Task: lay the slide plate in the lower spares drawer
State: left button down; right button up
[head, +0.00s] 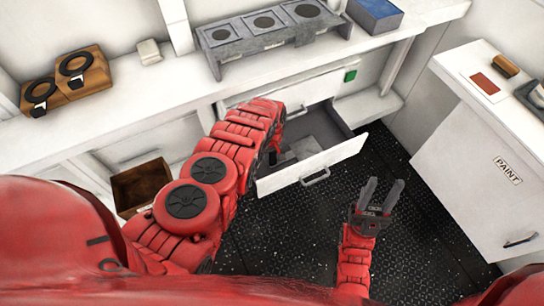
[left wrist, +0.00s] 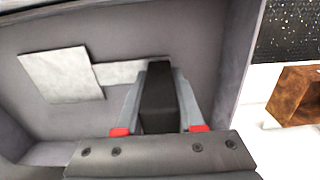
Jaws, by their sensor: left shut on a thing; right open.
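The lower spares drawer (head: 328,160) is pulled out below the bench, with a white front and a grey inside. My left gripper (head: 284,158) is over the left part of the drawer, partly hidden by my arm. In the left wrist view my left gripper (left wrist: 158,115) is shut on a dark, narrow piece, which I take for the slide plate (left wrist: 158,95). The drawer's grey inside (left wrist: 115,25) surrounds it there. I cannot tell whether the plate touches the bottom. My right gripper (head: 381,192) is open and empty above the floor, right of the drawer.
A light square piece (left wrist: 60,75) and a pale strip (left wrist: 125,73) lie in the drawer. A closed white drawer front (head: 315,93) is above. A brown bin (head: 128,188) stands left; a white PAINT cabinet (head: 465,155) stands right. The dark floor between is clear.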

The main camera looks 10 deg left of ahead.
pick_arm(q)
jog(key=shift+f, duration=0.15)
jog(key=shift+c, duration=2.2)
grip_release()
notch_tip(320, 180, up, 18)
jog(key=p, duration=1.2)
jog(key=shift+f, duration=0.25)
